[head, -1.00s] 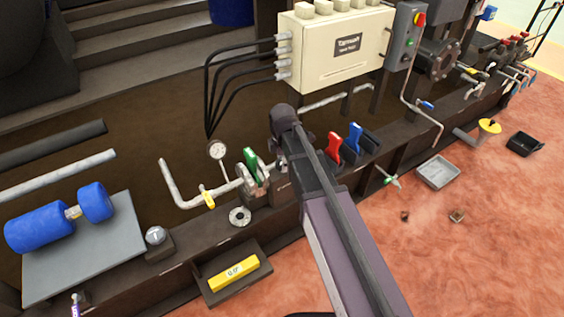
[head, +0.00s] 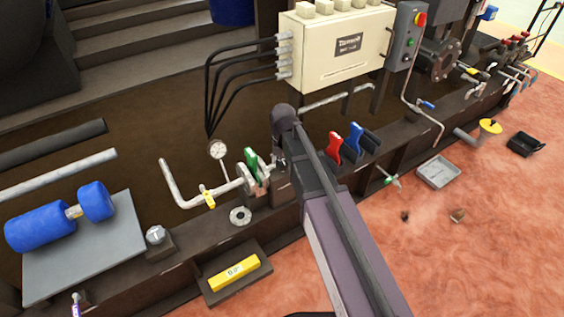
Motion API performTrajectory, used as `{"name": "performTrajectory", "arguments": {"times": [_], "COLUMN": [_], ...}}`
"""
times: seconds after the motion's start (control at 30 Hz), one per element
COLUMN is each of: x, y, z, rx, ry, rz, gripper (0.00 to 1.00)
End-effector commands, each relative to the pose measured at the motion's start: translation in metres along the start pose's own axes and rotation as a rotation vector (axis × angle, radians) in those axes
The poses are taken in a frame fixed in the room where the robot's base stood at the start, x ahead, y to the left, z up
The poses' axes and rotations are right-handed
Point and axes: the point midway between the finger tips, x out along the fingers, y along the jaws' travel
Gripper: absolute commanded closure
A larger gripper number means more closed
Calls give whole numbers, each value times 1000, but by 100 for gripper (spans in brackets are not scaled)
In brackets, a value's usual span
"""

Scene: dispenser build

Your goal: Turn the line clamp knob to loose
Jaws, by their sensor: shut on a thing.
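A pipe clamp (head: 262,184) with a green handle (head: 251,162) sits on the dark beam at the end of the bent pale pipe. My gripper (head: 277,163) is at the right side of this clamp, below my dark wrist. Its jaws are shut on what appears to be the line clamp knob. The knob itself is mostly hidden behind my gripper and arm, so its setting cannot be read.
The bent pipe (head: 180,196) with a yellow valve handle (head: 208,196) and a gauge (head: 218,149) are left of the clamp. Red (head: 334,149) and blue (head: 353,138) handles stand close right of my arm. A ring flange (head: 240,215) lies in front.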

Motion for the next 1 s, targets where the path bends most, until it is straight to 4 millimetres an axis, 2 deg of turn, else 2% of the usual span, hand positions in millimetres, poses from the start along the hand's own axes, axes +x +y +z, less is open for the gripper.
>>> {"name": "performTrajectory", "arguments": {"times": [0.3,0.7,0.73,0.8,0.83,1.0], "x": [0,0,0,0,0,0], "y": [-2,-2,-2,-2,-2,-2], "z": [-3,-3,-3,-2,-2,-1], "rx": [-99,-104,-104,-103,-103,-103], "ry": [7,7,7,6,5,3], "rz": [-3,-4,-4,-4,-4,-3], "gripper": [81,81,24,3,0,0]}}
